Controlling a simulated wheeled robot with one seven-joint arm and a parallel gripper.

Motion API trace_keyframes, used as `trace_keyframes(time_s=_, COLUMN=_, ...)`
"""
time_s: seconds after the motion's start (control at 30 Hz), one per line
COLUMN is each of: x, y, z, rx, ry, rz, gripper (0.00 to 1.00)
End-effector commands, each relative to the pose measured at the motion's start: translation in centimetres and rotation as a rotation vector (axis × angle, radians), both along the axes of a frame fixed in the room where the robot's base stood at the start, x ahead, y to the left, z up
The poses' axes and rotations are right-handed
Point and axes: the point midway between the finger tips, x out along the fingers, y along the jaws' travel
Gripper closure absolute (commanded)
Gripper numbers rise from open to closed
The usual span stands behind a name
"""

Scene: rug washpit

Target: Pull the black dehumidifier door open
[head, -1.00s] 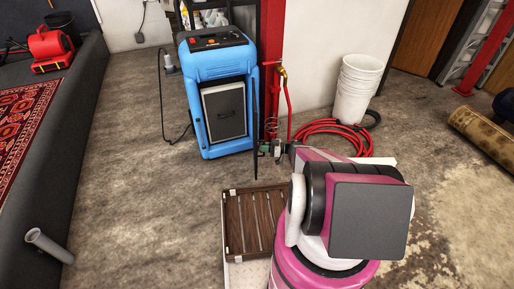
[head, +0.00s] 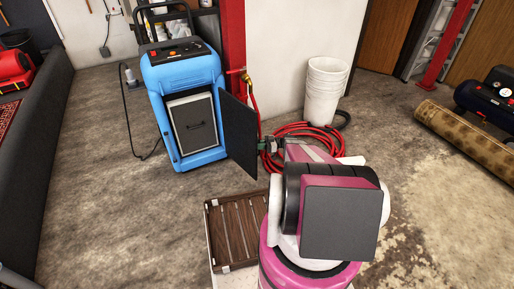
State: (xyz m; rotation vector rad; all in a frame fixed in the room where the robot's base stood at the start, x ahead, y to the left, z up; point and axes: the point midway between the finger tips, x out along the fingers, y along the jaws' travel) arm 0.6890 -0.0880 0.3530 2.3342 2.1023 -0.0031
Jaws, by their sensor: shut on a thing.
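The blue dehumidifier (head: 183,75) stands upright on the concrete floor, left of centre in the head view. Its black door (head: 238,135) is swung open on the right side and points toward me.
A coiled red hose (head: 305,140) lies behind my gripper, near white stacked buckets (head: 326,90). A brown slatted crate (head: 233,230) sits in front of the dehumidifier. A rolled rug (head: 466,140) and a dark compressor (head: 490,95) are at right. Bare floor lies left of the crate.

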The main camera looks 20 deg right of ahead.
Motion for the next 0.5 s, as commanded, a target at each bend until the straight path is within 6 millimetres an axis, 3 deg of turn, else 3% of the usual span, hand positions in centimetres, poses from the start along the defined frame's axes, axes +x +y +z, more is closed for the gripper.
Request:
trace_keyframes(time_s=0.37, x=0.91, y=-0.81, z=0.04, rx=0.003, ry=-0.003, rz=-0.018, gripper=1.0)
trace_keyframes(time_s=0.4, x=0.95, y=-0.83, z=0.03, rx=0.002, ry=-0.003, rz=-0.019, gripper=0.78)
trace_keyframes(time_s=0.43, x=0.95, y=-0.83, z=0.01, rx=0.002, ry=-0.003, rz=-0.019, gripper=0.68)
trace_keyframes(time_s=0.5, x=0.88, y=-0.77, z=-0.01, rx=0.001, ry=-0.003, rz=-0.016, gripper=0.64)
